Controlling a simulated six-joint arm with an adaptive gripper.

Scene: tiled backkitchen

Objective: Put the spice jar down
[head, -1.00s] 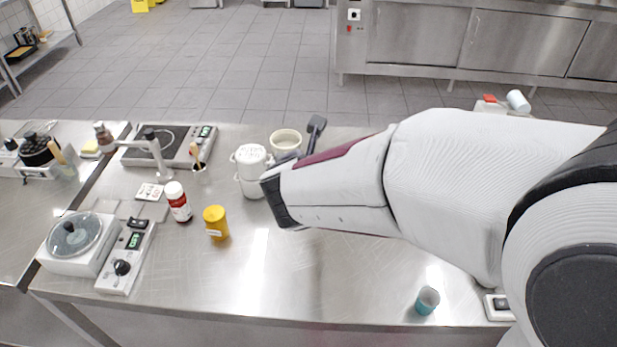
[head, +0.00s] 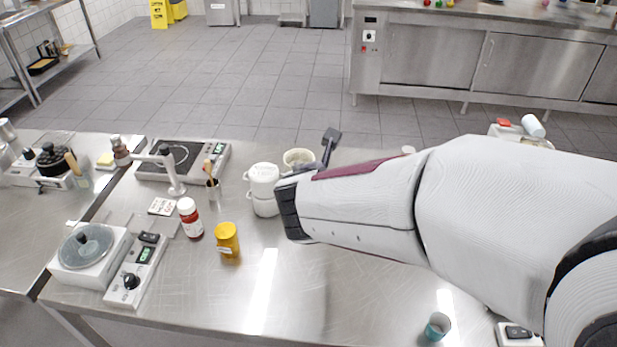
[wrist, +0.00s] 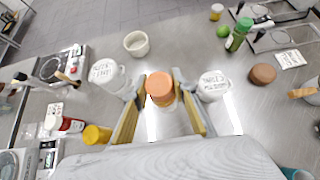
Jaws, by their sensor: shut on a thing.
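My gripper (wrist: 158,86) shows in the wrist view with its two fingers shut on a spice jar with an orange-brown lid (wrist: 160,84). The lid is seen from above, and most of the jar's body is hidden beneath it. I cannot tell whether its base touches the steel table (head: 310,290). In the head view my own arm hides the jar and the fingers. A white lidded pot with lettering (wrist: 106,72) stands just left of the fingers, and another white lettered pot (wrist: 213,84) is close on the right.
A cream bowl (wrist: 136,43) stands beyond the gripper. A yellow jar (head: 228,240) and a red, white-capped bottle (head: 190,218) are to the left. A brown round-topped item (wrist: 263,74) is at right. A teal cup (head: 437,326) stands near the front edge. The front middle table is clear.

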